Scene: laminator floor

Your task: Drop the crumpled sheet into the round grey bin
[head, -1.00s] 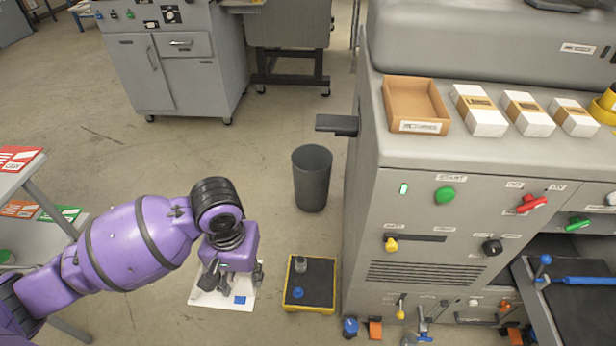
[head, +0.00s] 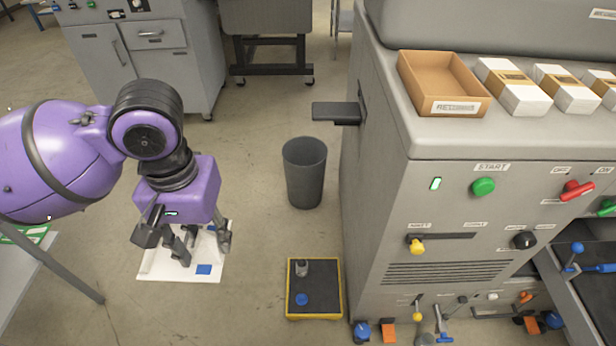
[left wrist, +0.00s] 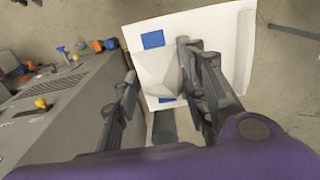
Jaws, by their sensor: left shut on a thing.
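The crumpled sheet (head: 160,262) is white with blue patches and hangs at my left gripper (head: 203,248). In the left wrist view, the sheet (left wrist: 205,32) shows a folded part near the fingers of my left gripper (left wrist: 158,70). My left gripper is shut on the sheet, above the floor. The exact contact is partly hidden by the fingers. The round grey bin (head: 304,175) stands upright on the floor, to the right of and beyond the gripper, apart from it. Its inside looks dark. My right gripper is not in view.
The large grey machine (head: 390,200) stands right of the bin, with a dark shelf (head: 337,112) jutting out near it. A yellow-edged black mat (head: 315,288) lies in front of the bin. Grey cabinets (head: 150,60) stand behind. Floor between gripper and bin looks clear.

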